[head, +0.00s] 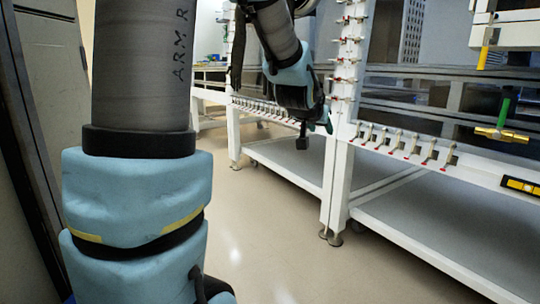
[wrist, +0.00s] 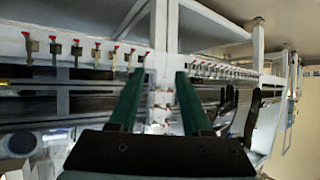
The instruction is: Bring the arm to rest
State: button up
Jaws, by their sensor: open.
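My gripper (wrist: 158,76) shows in the wrist view with two green fingers spread well apart. It is open, with nothing held between the fingers. A white upright post of the glovebox frame lies beyond the gap. In the head view my arm, in grey sleeve and light blue covers, fills the left foreground. A blue-covered arm section hangs at top centre, in front of the white frame; its fingers are too small there to make out clearly.
A row of white-framed gloveboxes (head: 339,183) runs along the right, with red-tipped valves (head: 428,152) and grey lower shelves (head: 430,220). Beige floor (head: 270,220) is clear between. A grey cabinet (head: 50,80) stands left.

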jog(key=s+a+f+n+g+y+p, duration=0.1)
jog(key=s+a+f+n+g+y, duration=0.15)
jog(key=s+a+f+g, duration=0.5)
jog(key=s+a+f+n+g+y, duration=0.25)
jog(key=s+a+f, duration=0.65)
jog(key=s+a, duration=0.45)
notch_tip(320, 180, up, 38)
jog(key=p, duration=3.8)
jog(key=shift+w+d+r+t, duration=0.2)
jog(key=shift+w+d+t, duration=0.2)
jog(key=shift+w+d, duration=0.05)
